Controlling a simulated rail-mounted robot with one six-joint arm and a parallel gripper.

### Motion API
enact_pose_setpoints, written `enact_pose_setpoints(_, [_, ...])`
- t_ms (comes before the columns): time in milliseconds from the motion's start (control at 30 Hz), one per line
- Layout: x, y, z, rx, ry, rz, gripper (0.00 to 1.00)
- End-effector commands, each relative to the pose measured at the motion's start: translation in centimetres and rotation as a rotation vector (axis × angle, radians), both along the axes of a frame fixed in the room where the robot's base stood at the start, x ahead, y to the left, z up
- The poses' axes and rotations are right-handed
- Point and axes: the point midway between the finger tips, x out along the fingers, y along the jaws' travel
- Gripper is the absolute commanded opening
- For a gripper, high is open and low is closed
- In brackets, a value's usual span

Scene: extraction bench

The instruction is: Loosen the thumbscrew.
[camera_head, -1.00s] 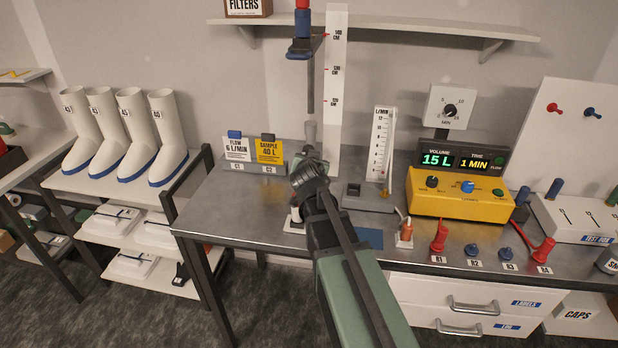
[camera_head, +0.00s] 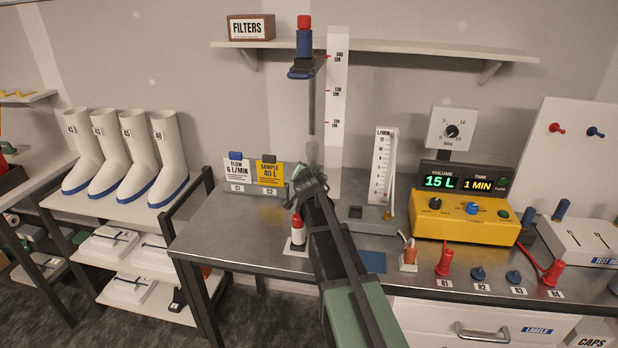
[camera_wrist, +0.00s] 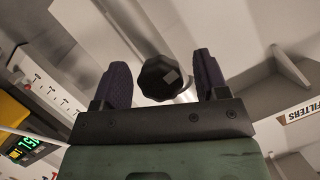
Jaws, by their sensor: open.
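A black faceted knob (camera_wrist: 158,78), which looks like the thumbscrew, shows in the wrist view with a small light patch on its face. It sits in front of a pale metallic post (camera_wrist: 130,35). My gripper (camera_wrist: 163,85) is open, with one dark finger on each side of the knob and a visible gap on both sides. In the head view my gripper (camera_head: 308,178) is at the lower part of the upright stand above the bench. My own arm hides the knob there.
A flowmeter (camera_head: 382,165) and a yellow control box (camera_head: 465,218) stand to the right. The bench's left part is mostly clear.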

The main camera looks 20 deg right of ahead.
Motion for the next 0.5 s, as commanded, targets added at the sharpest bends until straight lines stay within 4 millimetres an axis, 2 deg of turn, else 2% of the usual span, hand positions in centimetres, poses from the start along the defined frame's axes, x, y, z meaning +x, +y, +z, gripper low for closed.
enact_pose_setpoints(100, [-0.07, 0.03, 0.06, 0.000, 0.000, 0.000, 0.67])
enact_pose_setpoints(400, [-0.08, 0.05, 0.06, -0.001, 0.000, 0.000, 0.21])
enact_pose_setpoints(433, [-0.08, 0.05, 0.06, -0.001, 0.000, 0.000, 0.18])
enact_pose_setpoints(500, [-0.09, 0.06, 0.06, -0.002, 0.001, 0.000, 0.18])
